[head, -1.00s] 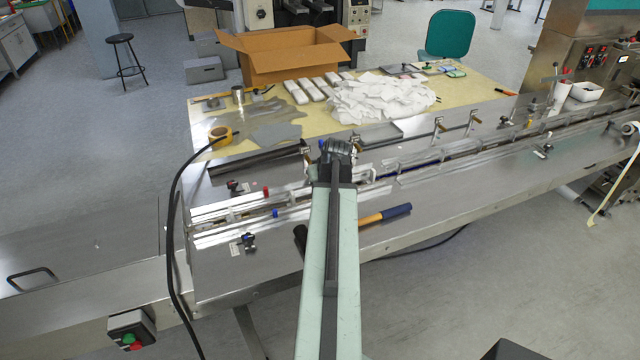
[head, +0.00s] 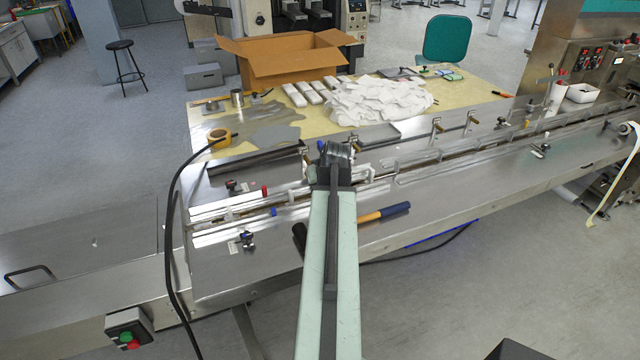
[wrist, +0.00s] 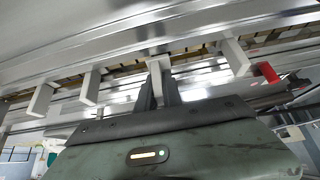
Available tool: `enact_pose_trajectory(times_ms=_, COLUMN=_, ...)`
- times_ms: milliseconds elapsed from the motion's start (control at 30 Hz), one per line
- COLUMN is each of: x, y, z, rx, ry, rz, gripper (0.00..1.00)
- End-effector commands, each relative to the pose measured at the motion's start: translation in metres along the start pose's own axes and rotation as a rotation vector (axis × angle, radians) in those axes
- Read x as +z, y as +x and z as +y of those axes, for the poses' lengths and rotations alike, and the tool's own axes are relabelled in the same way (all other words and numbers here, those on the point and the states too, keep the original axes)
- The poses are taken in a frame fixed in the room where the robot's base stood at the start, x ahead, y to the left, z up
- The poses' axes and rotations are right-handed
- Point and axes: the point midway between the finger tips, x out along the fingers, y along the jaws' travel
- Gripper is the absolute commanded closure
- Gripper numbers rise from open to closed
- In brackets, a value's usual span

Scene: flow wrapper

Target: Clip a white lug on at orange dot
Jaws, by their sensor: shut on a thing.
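My gripper (wrist: 158,84) is at the conveyor channel, its fingers shut on a pale white lug (wrist: 158,66) that stands between the tips. In the wrist view, more white lugs stand along the dark chain slot: one on the right (wrist: 236,57) and two on the left (wrist: 90,87). In the head view my arm hides the gripper and the held lug. I cannot make out an orange dot in either view, nor tell whether the held lug is seated on the chain.
Metal guide rails run along both sides of the channel. A red knob (wrist: 268,72) is close on the right in the wrist view. A black cable (head: 172,230) hangs at the left.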

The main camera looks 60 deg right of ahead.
Motion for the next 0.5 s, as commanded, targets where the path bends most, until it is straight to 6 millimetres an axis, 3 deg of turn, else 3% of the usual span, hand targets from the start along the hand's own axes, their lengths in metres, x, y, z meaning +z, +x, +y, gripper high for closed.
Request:
enact_pose_trajectory(times_ms=33, x=0.015, y=0.006, z=-0.002, rx=-0.008, ry=-0.006, rz=-0.045, gripper=1.00)
enact_pose_trajectory(times_ms=100, x=0.015, y=0.006, z=-0.002, rx=-0.008, ry=-0.005, rz=-0.045, gripper=1.00)
enact_pose_trajectory(times_ms=133, x=0.015, y=0.006, z=-0.002, rx=-0.008, ry=-0.005, rz=-0.045, gripper=0.84)
enact_pose_trajectory(times_ms=200, x=0.015, y=0.006, z=-0.002, rx=-0.008, ry=-0.005, rz=-0.045, gripper=0.65)
enact_pose_trajectory(times_ms=367, x=0.014, y=0.003, z=-0.002, rx=-0.008, ry=-0.005, rz=-0.045, gripper=0.65)
enact_pose_trajectory(times_ms=500, x=0.013, y=-0.013, z=-0.003, rx=-0.006, ry=-0.005, rz=-0.039, gripper=0.65)
